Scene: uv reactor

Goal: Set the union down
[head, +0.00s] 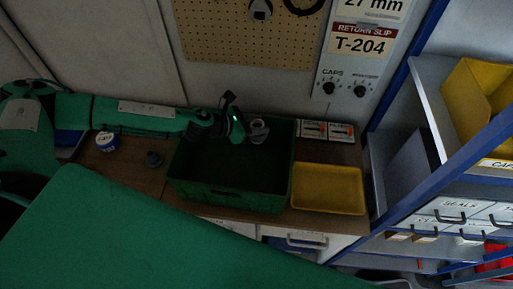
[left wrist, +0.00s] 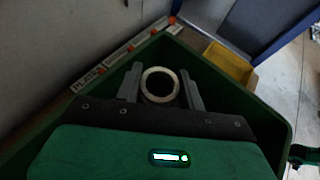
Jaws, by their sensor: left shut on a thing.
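The union (head: 258,124) is a small grey ring-shaped part with a pale rim. It also shows in the left wrist view (left wrist: 160,70), seen end-on with its opening facing the camera. My left gripper (left wrist: 160,86) is shut on the union, one finger on each side. In the head view my left gripper (head: 250,131) holds it over the far right part of a green crate (head: 229,199). The wrist view shows the crate's walls (left wrist: 222,88) around the gripper. I cannot tell the union's height above the crate floor. My right gripper is not in view.
A yellow tray (head: 328,190) sits right of the crate. Labelled boxes (head: 326,130) stand behind it. Blue-framed shelving (head: 408,165) bounds the right; a pegboard wall (head: 245,40) the back.

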